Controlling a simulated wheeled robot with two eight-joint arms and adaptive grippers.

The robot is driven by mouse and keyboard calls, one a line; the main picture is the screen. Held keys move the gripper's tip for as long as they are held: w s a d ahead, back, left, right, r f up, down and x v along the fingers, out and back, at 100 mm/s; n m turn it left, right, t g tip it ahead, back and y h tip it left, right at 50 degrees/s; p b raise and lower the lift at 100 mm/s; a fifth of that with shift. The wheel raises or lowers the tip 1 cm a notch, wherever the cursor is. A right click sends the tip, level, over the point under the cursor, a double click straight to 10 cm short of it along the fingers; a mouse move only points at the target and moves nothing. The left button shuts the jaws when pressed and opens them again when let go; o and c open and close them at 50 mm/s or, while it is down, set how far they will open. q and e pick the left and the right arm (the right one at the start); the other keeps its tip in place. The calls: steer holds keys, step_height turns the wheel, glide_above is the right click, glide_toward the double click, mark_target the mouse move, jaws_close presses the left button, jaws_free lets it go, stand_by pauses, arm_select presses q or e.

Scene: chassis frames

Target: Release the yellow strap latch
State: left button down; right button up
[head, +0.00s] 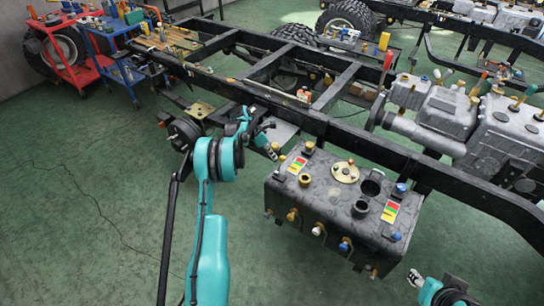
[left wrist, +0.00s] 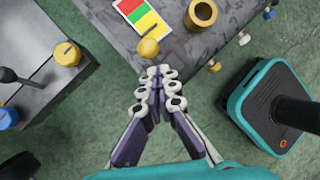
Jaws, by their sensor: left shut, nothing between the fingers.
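A dark grey tank (head: 325,195) hangs beside the black chassis rail in the head view. In the left wrist view, a yellow knob-like piece with a slot (left wrist: 149,48) sits at the edge of the tank (left wrist: 178,45); it may be the strap latch, but I cannot tell for sure. My left gripper (head: 274,154) is at the tank's left end. In the left wrist view its fingertips (left wrist: 158,72) are together and empty, just below the yellow piece. I cannot tell whether they touch it. My right gripper (head: 416,278) is at lower right, away from the tank; its fingers are too small to read.
A grey box with a yellow knob (left wrist: 67,54) stands left of the tank. A red-yellow-green label (left wrist: 138,18) and a brass fitting (left wrist: 202,14) are on the tank. A red cart (head: 75,70) stands at upper left. The green floor at left is clear.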

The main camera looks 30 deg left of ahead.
arm_select(q)
steer(key=shift+r, duration=0.15)
steer(key=shift+r, duration=0.6)
steer(key=a+r+p, duration=0.4)
steer(key=a+r, duration=0.2)
steer(key=r, duration=0.5)
steer(key=shift+s+r+p, duration=0.15)
steer(key=shift+r+p, duration=0.15)
